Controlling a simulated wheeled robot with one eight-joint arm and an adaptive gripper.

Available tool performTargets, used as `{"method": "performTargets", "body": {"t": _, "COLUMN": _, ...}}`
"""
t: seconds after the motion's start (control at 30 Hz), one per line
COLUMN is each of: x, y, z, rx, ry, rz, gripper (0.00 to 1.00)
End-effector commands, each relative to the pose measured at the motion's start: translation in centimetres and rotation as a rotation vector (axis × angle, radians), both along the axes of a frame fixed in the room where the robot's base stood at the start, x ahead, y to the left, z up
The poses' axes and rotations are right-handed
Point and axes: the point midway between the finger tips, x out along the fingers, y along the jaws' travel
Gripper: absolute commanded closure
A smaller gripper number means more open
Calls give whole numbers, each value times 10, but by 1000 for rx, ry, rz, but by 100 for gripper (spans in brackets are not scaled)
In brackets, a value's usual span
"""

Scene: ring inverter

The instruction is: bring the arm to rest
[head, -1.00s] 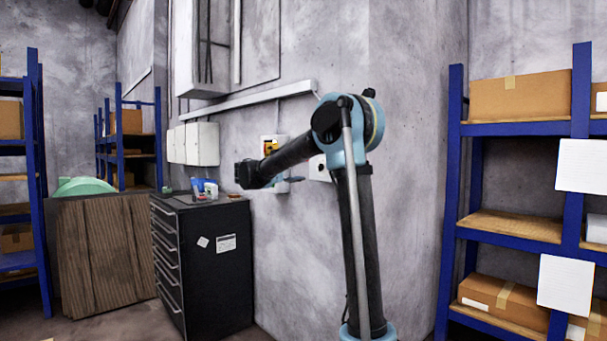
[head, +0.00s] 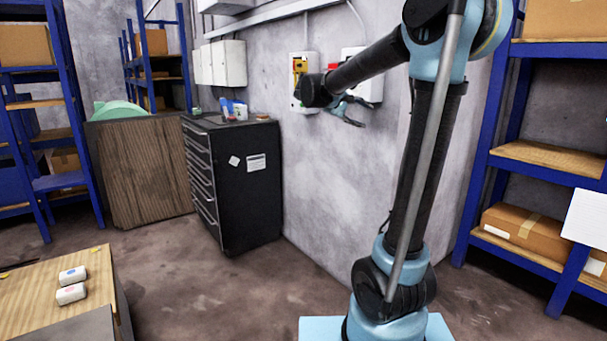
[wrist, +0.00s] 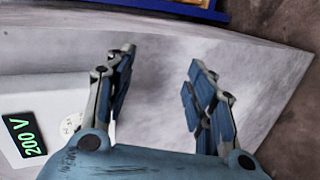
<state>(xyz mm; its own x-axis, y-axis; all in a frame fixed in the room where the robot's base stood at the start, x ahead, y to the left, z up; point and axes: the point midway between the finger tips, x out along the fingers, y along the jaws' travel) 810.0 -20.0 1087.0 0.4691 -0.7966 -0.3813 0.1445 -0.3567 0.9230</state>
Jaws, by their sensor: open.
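My arm stands at the right of the head view, its base low and its upper link raised. Its forearm reaches left towards the wall. My gripper (head: 350,112) hangs at the forearm's end in front of the wall boxes. In the wrist view my gripper (wrist: 160,85) has its two blue fingers wide apart with nothing between them. A white box with a green display reading 200 V (wrist: 28,135) is at the left of the wrist view, beside the left finger. I cannot tell whether they touch.
A wall box with a yellow and red switch (head: 300,72) is left of my forearm. A black drawer cabinet (head: 245,185) stands by the wall. A blue shelf (head: 490,165) is at right. A wooden table (head: 50,290) with two small white blocks is at lower left. Floor between is clear.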

Motion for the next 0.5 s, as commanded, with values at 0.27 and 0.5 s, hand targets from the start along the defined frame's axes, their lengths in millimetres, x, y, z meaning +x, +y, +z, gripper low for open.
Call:
{"method": "performTargets", "body": {"t": 0.27, "x": -96, "y": -42, "z": -69, "rx": 245, "ry": 80, "rz": -73, "gripper": 50}}
{"method": "performTargets", "body": {"t": 0.5, "x": -178, "y": -53, "z": -132, "rx": 464, "ry": 132, "rz": -133, "gripper": 50}}
